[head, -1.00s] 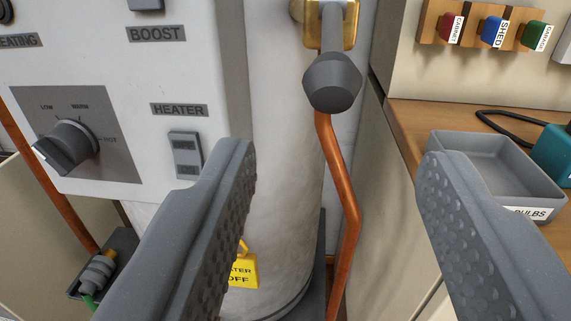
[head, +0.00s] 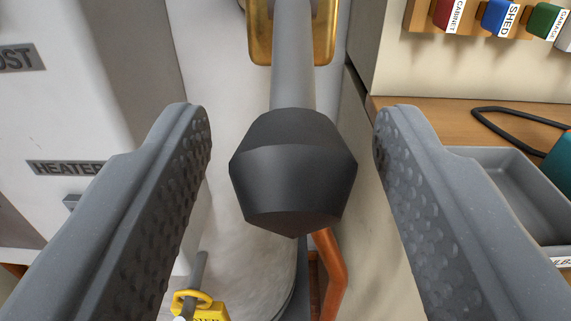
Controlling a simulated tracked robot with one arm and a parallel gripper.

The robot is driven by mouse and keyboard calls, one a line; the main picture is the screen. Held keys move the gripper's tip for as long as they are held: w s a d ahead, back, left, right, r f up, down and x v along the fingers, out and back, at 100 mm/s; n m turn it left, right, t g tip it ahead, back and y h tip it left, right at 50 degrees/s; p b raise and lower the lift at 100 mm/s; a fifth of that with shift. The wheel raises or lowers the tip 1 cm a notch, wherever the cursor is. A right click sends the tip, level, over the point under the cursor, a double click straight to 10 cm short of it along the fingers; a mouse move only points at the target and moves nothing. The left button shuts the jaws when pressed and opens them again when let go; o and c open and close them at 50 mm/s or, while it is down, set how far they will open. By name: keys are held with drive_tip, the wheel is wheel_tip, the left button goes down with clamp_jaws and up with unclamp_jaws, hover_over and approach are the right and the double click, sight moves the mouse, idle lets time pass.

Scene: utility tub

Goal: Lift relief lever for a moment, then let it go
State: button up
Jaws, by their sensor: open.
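The relief lever (head: 293,75) is a grey rod that comes out of a brass fitting (head: 259,32) at the top middle of the head view. It ends in a large dark faceted knob (head: 293,170) pointing toward me. My gripper (head: 291,130) is open, with one textured jaw on each side of the knob. Gaps show between the knob and both jaws, so nothing is held. The knob hides part of the copper pipe and the tank behind it.
A white heater tank (head: 225,180) stands behind, with a HEATER label (head: 66,168) at left. A copper pipe (head: 332,275) runs below the knob. A yellow tag (head: 200,305) hangs low. At right are a wooden counter (head: 440,116), a grey bin (head: 500,175) and coloured key tags (head: 500,17).

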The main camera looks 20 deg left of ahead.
sight(295, 164)
drive_tip(key=c, duration=0.7)
drive_tip(key=shift+c, duration=0.2)
drive_tip(key=shift+r, duration=0.15)
drive_tip(key=shift+s+d+r+p, duration=0.1)
drive_tip(key=shift+s+r+p, duration=0.15)
drive_tip(key=shift+r+p, duration=0.9)
drive_tip(key=shift+f, duration=0.15)
drive_tip(key=shift+r+p, duration=1.15)
drive_tip(key=shift+p, duration=0.25)
drive_tip(key=shift+r, duration=0.15)
